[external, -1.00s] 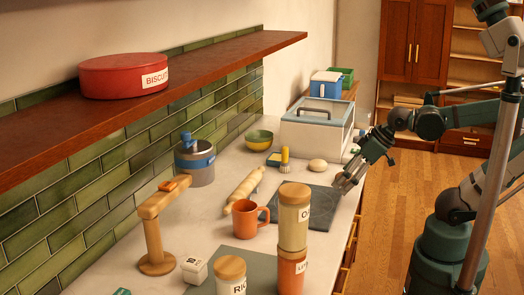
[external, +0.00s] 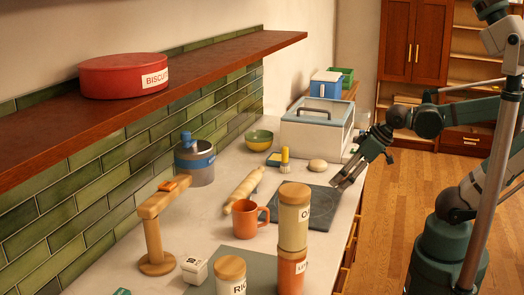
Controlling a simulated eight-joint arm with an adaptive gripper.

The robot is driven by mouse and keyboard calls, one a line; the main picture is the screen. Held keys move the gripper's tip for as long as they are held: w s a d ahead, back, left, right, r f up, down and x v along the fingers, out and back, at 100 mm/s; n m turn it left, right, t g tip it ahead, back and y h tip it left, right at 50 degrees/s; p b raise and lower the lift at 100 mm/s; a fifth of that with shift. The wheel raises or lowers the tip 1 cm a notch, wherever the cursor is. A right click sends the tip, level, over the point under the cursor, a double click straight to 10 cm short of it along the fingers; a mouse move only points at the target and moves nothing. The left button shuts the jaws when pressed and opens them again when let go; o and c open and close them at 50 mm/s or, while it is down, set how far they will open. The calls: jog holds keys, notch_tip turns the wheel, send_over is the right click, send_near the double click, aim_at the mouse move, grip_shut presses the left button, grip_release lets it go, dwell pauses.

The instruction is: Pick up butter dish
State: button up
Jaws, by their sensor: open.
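I cannot pick out the butter dish for certain. A small white block-shaped item (external: 194,269) with a dark label too small to read stands at the near left of the counter, by the wooden stand. My gripper (external: 339,184) is open and empty, pointing down over the right edge of the dark slab, far from the small white item and nearer the large box. Its fingertips are small and partly blurred here.
On the counter are a dark slab (external: 301,200), an orange mug (external: 246,220), a rolling pin (external: 244,187), a stacked pair of canisters (external: 292,240), a rice canister (external: 230,272), a brush (external: 285,160) and a round pale item (external: 317,165). A shelf (external: 200,67) overhangs the left side.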

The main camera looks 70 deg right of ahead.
jog(key=w+d+r+m+g+p, duration=0.1)
jog(key=w+d+r+m+p, duration=0.3)
jog(key=w+r+p, duration=0.3)
jog(key=m+g+h+p, duration=0.3)
jog(key=m+g+p, duration=0.3)
jog(key=m+p, duration=0.9)
send_over(277, 159)
jog(key=shift+n, duration=0.6)
jog(key=shift+w+a+f+p, duration=0.1)
jog(key=shift+a+f+p, duration=0.15)
jog(key=shift+f, duration=0.95)
jog(key=shift+a+f+p, duration=0.1)
jog(key=shift+f+p, duration=0.1)
jog(key=shift+f, duration=1)
jog(key=shift+x, duration=1.3)
